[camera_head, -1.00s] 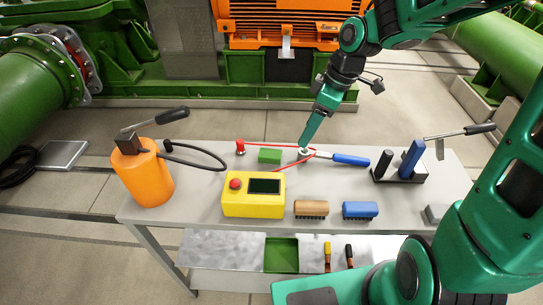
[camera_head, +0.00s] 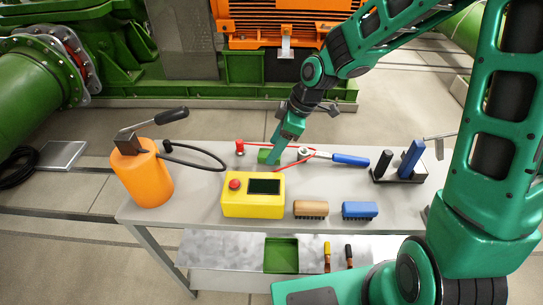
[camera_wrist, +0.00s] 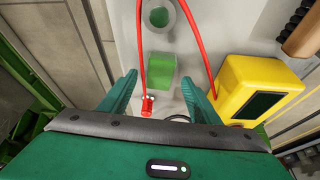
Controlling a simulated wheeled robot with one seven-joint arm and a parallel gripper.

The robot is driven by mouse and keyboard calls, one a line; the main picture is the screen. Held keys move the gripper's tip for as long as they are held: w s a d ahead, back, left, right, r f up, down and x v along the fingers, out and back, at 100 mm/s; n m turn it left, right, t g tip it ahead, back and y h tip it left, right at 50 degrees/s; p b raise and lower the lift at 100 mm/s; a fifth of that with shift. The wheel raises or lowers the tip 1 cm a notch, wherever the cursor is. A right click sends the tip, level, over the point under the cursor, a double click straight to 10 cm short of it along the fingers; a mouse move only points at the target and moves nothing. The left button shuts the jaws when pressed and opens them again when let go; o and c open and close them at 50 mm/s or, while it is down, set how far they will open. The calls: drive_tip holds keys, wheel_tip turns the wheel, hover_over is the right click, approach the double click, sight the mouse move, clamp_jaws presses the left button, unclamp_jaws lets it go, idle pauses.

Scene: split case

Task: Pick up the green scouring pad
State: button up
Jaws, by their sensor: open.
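The green scouring pad (camera_head: 263,156) is a small green block lying on the grey table near its back edge. My gripper (camera_head: 274,162) is over it from the right and hides part of it in the head view. In the wrist view the pad (camera_wrist: 161,72) shows whole, between and just beyond the tips of my gripper (camera_wrist: 159,80). The fingers are apart with nothing held. I cannot tell how far above the pad the tips are.
A red cord (camera_wrist: 141,45) runs around the pad, from a red-topped fitting (camera_head: 240,147) past a blue-handled wrench (camera_head: 350,159). A yellow box (camera_head: 255,207) stands in front. An orange canister (camera_head: 148,183), brushes (camera_head: 310,209) and a tool stand (camera_head: 400,175) are farther off.

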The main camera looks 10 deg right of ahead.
drive_tip(key=shift+x, duration=1.15)
drive_tip(key=c, duration=1.1)
drive_tip(key=shift+r, duration=0.1)
drive_tip(key=shift+w+r, duration=0.1)
drive_tip(key=shift+r, duration=0.4)
wheel_tip(320, 180, up, 3)
drive_tip(key=shift+f, duration=0.15)
drive_tip(key=s+a+r, duration=0.1)
drive_tip(key=a+r, duration=0.1)
drive_tip(key=a, duration=0.1)
drive_tip(key=s+a+r, duration=0.1)
drive_tip(key=a+r, duration=0.1)
drive_tip(key=a, duration=0.2)
drive_tip(key=s+a+r, duration=0.2)
drive_tip(key=a+r, duration=0.1)
drive_tip(key=a, duration=0.1)
